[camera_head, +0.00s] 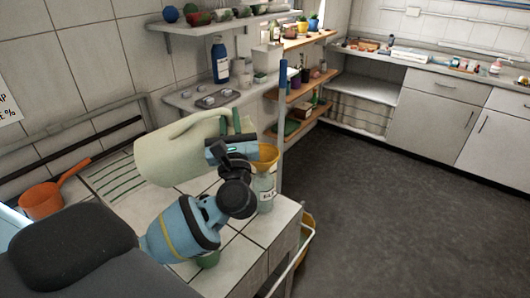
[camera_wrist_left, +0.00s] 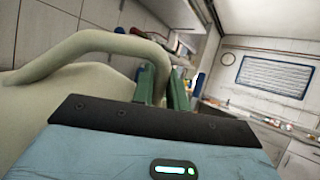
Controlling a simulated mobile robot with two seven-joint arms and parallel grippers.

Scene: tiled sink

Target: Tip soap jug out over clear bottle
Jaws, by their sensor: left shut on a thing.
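The soap jug (camera_head: 170,158) is large and pale cream-green, lying tilted on its side in the air over the tiled counter, its handle uppermost. My left gripper (camera_head: 238,128) is shut on it by the handle; in the left wrist view, the green fingers (camera_wrist_left: 165,95) meet the jug's handle (camera_wrist_left: 110,45). The clear bottle (camera_head: 265,190) stands upright on the counter's right end with a label, and a yellow funnel (camera_head: 265,157) sits in its mouth. The funnel is just right of my gripper. My gripper and arm hide part of the jug. My right gripper is not in view.
An orange dipper (camera_head: 42,200) lies at the counter's left. A small shelf (camera_head: 215,99) with a dark blue bottle (camera_head: 220,62) is on the wall behind. A blue-topped post (camera_head: 283,90) rises behind the funnel. The floor at right is clear.

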